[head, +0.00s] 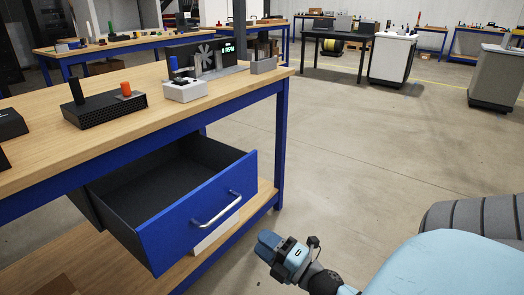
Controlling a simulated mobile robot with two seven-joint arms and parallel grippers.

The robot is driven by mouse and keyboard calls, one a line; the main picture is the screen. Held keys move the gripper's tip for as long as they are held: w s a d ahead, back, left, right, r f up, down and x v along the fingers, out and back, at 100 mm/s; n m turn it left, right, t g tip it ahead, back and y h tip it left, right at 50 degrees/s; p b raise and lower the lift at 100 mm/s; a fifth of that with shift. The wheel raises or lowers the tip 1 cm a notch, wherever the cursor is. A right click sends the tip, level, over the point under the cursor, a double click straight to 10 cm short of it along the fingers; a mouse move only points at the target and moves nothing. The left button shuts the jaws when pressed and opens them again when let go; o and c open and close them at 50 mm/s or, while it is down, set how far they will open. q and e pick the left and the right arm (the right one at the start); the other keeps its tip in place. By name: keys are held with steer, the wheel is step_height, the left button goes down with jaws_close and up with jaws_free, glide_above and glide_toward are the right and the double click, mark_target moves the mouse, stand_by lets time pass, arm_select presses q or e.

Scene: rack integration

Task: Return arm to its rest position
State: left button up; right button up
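My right gripper (268,243) shows at the bottom centre of the head view, in front of the workbench and right of the open drawer. It is apart from the drawer, over the floor. Its fingers are small and partly turned away, so I cannot tell whether they are open or shut. I see nothing clearly held in it. My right arm comes in from the lower right. My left gripper and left arm are not in view.
The blue-framed wooden workbench (150,100) fills the left. Its blue-fronted drawer (190,225) stands pulled out and looks empty. A black box (105,108), a white box (185,90) and a fan unit (205,55) sit on top.

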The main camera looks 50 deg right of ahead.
steer(key=a+r+m+g+y+p, duration=0.1)
steer(key=a+r+m+y+p, duration=0.25)
steer(key=a, duration=0.55)
steer(key=s+a+r+m+g+y, duration=0.1)
steer(key=a+r+m+y, duration=0.1)
steer(key=a+r+m, duration=0.45)
steer(key=a+r+m+g+y+p, duration=0.1)
steer(key=a+r+m+y+p, duration=0.15)
steer(key=a+m, duration=0.6)
arm_select(q)
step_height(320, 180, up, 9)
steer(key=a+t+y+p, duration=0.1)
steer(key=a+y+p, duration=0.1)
steer(key=p, duration=0.7)
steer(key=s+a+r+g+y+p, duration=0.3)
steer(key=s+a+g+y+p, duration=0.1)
steer(key=p, duration=2.3)
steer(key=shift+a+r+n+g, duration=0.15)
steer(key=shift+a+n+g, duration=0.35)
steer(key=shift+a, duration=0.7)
arm_select(e)
steer(key=s+d+r+n+g+h, duration=0.2)
steer(key=s+d+r+g+h, duration=0.2)
steer(key=d+r+g+h, duration=0.1)
steer(key=shift+s+d+r+n+g+h, duration=0.15)
steer(key=shift+d+r+n+g+h, duration=0.2)
steer(key=shift+r+g+h, duration=0.25)
